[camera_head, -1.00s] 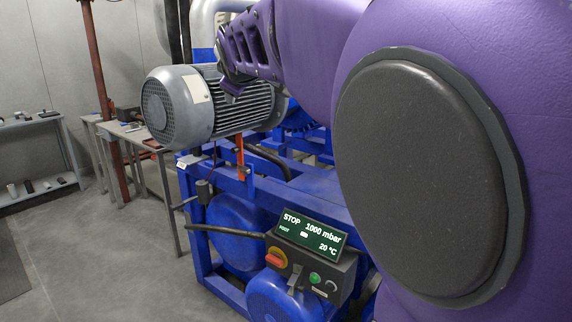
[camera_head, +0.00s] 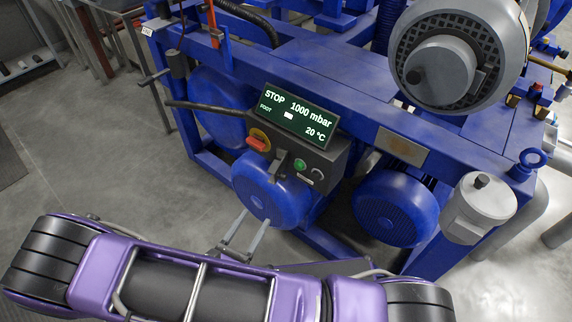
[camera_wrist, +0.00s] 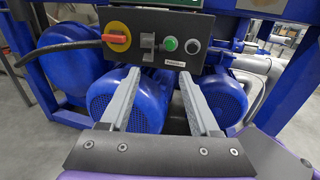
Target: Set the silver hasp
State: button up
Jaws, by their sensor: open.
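The silver hasp (camera_wrist: 147,46) is a small grey metal piece on the front of the dark control box (camera_wrist: 185,32). It sits between the red rotary switch on its yellow plate (camera_wrist: 117,37) and the green button (camera_wrist: 170,43). It also shows small in the head view (camera_head: 277,165); whether its flap is up or down is hard to tell. My gripper (camera_wrist: 158,73) is open and empty, its two grey fingers pointing toward the box from below and in front. In the head view my gripper (camera_head: 255,217) is below the box, apart from it.
A lit display (camera_head: 297,116) reading STOP, 1000 mbar and 20 °C tops the box. Blue frame beams (camera_head: 350,85) and round blue housings (camera_head: 396,208) surround the box. The grey floor at left is open.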

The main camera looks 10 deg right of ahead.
aim_at(283, 177)
jog(key=x, duration=0.8)
jog(key=b+x, duration=0.1)
jog(key=x, duration=0.8)
jog(key=shift+w+f, duration=0.1)
jog(key=shift+f, duration=0.1)
jog(key=c, duration=1)
jog(key=shift+d, duration=0.1)
jog(key=shift+d+f, duration=0.1)
jog(key=shift+d, duration=0.05)
